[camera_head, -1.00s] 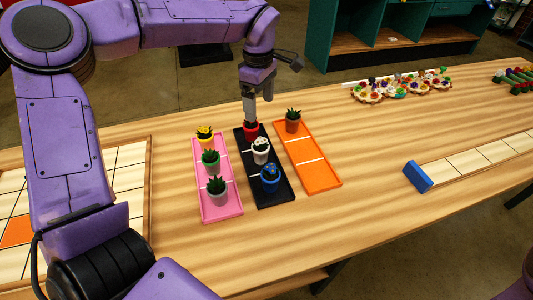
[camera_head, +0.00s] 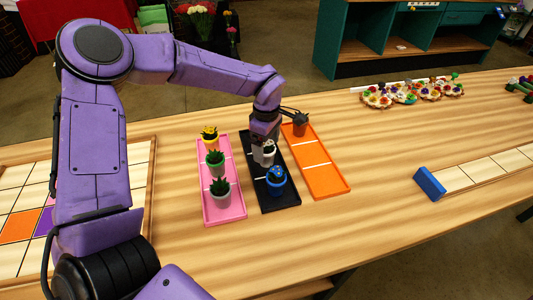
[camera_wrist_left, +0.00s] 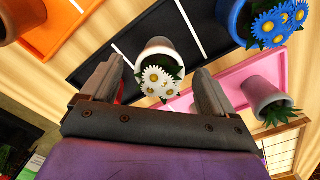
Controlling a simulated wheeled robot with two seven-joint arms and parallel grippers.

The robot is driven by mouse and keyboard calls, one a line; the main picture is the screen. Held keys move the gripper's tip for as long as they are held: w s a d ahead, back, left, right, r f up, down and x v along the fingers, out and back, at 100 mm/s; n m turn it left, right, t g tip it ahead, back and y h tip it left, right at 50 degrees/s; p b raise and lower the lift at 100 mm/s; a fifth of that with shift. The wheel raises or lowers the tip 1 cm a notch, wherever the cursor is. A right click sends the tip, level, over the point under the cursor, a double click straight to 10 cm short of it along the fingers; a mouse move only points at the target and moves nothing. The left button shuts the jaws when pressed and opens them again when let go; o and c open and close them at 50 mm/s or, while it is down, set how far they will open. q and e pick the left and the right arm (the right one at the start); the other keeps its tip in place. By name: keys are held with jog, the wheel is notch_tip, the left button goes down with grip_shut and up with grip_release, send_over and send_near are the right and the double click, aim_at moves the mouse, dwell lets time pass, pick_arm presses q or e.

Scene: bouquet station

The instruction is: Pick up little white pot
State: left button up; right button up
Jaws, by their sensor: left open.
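The little white pot (camera_head: 269,158) with white daisy flowers stands in the middle part of the black tray (camera_head: 290,202). In the left wrist view the white pot (camera_wrist_left: 159,48) shows between the two fingers. My left gripper (camera_head: 262,146) is above the black tray at the white pot, and it partly hides the pot in the head view. In the left wrist view my left gripper (camera_wrist_left: 158,85) is open, with one finger on either side of the pot and a gap to each. My right gripper is not in view.
A blue pot (camera_head: 277,184) with blue flowers stands just in front on the black tray. The pink tray (camera_head: 236,213) at left holds several pots. The orange tray (camera_head: 328,185) at right has one pot at its far end. A blue block (camera_head: 430,184) lies farther right.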

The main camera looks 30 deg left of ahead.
pick_arm(q)
jog(key=shift+f, duration=0.15)
jog(key=c, duration=1.4)
